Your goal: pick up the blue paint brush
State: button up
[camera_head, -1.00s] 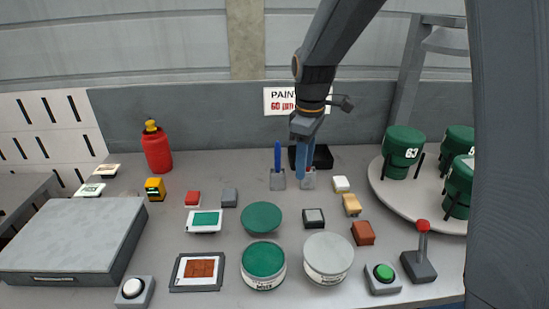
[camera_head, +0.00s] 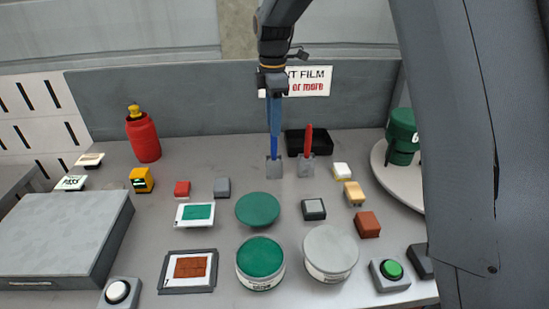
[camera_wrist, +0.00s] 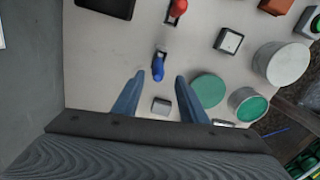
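The blue paint brush (camera_head: 274,149) stands upright in a small grey holder (camera_head: 274,169) near the back of the table. My gripper (camera_head: 274,133) points down right over it in the head view, its blue fingers overlapping the upper handle. In the wrist view, my gripper (camera_wrist: 160,75) is open, with the blue brush (camera_wrist: 158,68) seen end-on between the two fingertips and a gap on each side. Whether the fingertips are level with the handle or above it is hard to tell.
A red brush (camera_head: 308,140) stands in its own holder just to the right, with a black bin (camera_head: 294,142) behind. A back panel with a sign (camera_head: 308,82) rises close behind my gripper. Paint cans, lids and small blocks cover the nearer table.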

aim_at(274, 159)
jog(key=shift+w+f+b, duration=0.25)
jog(key=shift+f+b, duration=0.05)
jog(key=shift+f, duration=0.35)
jog(key=shift+d+f+p, duration=0.2)
jog(key=shift+f+p, duration=1.35)
jog(key=shift+f, duration=2.3)
grip_shut()
